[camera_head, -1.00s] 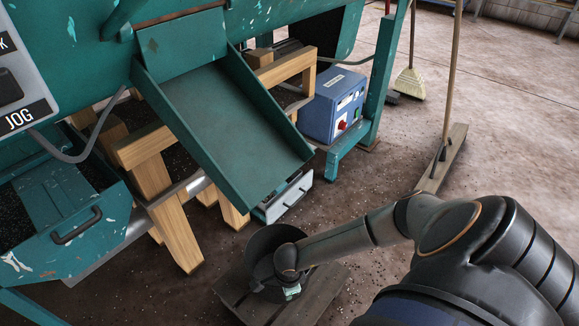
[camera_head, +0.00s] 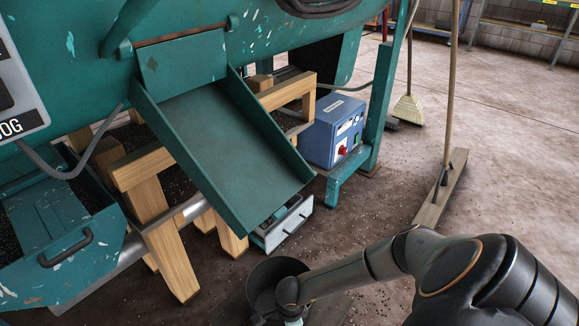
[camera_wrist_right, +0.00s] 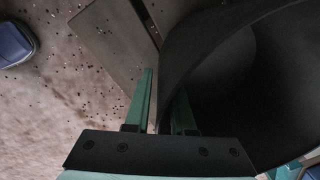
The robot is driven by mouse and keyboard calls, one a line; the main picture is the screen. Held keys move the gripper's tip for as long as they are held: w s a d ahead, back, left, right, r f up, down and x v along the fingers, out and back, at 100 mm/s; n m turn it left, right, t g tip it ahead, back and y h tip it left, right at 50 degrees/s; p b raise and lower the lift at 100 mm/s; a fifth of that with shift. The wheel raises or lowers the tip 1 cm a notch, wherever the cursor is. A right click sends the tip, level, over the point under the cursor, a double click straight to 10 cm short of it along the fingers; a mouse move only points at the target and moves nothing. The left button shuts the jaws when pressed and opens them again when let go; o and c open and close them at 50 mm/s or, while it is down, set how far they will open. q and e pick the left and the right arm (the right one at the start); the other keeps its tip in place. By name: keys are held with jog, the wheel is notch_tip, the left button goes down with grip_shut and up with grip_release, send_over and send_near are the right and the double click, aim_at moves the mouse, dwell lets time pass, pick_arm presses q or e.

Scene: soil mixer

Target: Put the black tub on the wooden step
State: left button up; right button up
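The black tub (camera_head: 277,272) is at the bottom centre of the head view, in front of the chute. A low, dark slatted wooden platform (camera_head: 233,311) shows beneath and beside it; it also shows in the wrist view (camera_wrist_right: 110,45). I take it for the wooden step. I cannot tell whether the tub rests on it. My right gripper (camera_wrist_right: 163,90) is at the tub's rim. One green finger is outside the wall and the other shows against the tub's dark inside (camera_wrist_right: 225,65). A narrow light gap shows beside the outer finger; grip on the wall is unclear. My left gripper is out of view.
A green sloping chute (camera_head: 222,140) overhangs the floor behind the tub, with wooden trestles (camera_head: 165,240) beside it. A blue control box (camera_head: 333,130) and a grey-fronted drawer (camera_head: 284,224) stand beyond. Open floor lies right.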

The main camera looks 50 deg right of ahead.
jog(key=shift+o, duration=0.5)
jog(key=shift+r, duration=0.1)
pick_arm(q)
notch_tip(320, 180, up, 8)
jog(key=p, duration=0.6)
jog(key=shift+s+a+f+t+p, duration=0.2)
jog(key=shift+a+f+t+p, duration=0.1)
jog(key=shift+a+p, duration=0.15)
pick_arm(e)
notch_tip(320, 180, up, 12)
jog(key=shift+s+a, duration=0.2)
jog(key=shift+s, duration=0.1)
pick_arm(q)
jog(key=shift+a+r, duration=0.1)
pick_arm(e)
jog(key=shift+c, duration=0.2)
